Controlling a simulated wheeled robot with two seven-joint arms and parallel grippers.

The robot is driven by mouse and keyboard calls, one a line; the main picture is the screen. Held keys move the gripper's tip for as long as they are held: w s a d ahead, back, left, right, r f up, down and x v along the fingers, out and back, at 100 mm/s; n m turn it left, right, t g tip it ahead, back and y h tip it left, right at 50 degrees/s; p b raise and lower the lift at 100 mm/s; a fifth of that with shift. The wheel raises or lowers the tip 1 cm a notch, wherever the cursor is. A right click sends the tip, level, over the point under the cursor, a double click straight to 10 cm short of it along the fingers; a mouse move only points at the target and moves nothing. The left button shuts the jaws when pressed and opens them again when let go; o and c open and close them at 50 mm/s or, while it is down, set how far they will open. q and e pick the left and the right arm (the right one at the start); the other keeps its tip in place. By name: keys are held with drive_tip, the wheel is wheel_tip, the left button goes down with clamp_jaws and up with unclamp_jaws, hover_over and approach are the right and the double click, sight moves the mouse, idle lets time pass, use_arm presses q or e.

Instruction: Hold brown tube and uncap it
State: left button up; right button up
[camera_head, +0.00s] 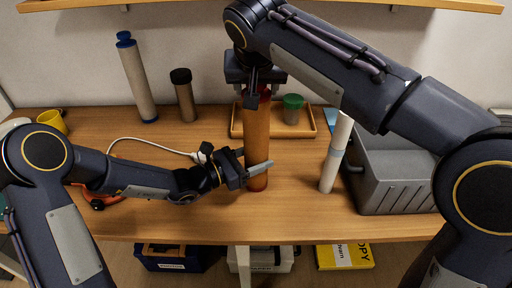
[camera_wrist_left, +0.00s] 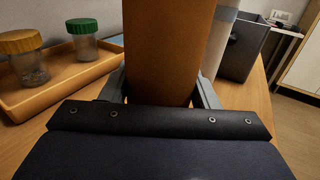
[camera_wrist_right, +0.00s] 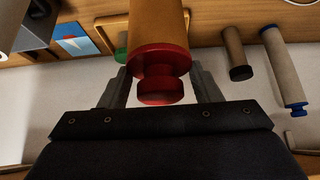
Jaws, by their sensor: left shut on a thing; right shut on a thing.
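The brown tube (camera_head: 256,130) stands upright on the table, near the middle. Its red cap (camera_wrist_right: 160,85) shows in the right wrist view, with a narrower neck and a wider collar. My left gripper (camera_head: 256,168) is shut around the lower part of the tube; the left wrist view also shows the tube (camera_wrist_left: 165,50) between its fingers. My right gripper (camera_head: 256,92) reaches down from above and is shut on the red cap at the tube's top. In the head view the gripper mostly hides the cap.
A wooden tray (camera_head: 312,130) with a green-lidded jar (camera_head: 292,108) is behind the tube. A white tube (camera_head: 335,155) and grey crate (camera_head: 395,180) stand to the right. A blue-capped tube (camera_head: 138,80), a black-capped tube (camera_head: 185,98) and a white cable (camera_head: 150,145) are left.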

drive_tip(key=shift+r, duration=3)
use_arm(q)
drive_tip(key=o, duration=1)
drive_tip(key=shift+o, duration=0.2)
drive_tip(key=shift+a, duration=0.1)
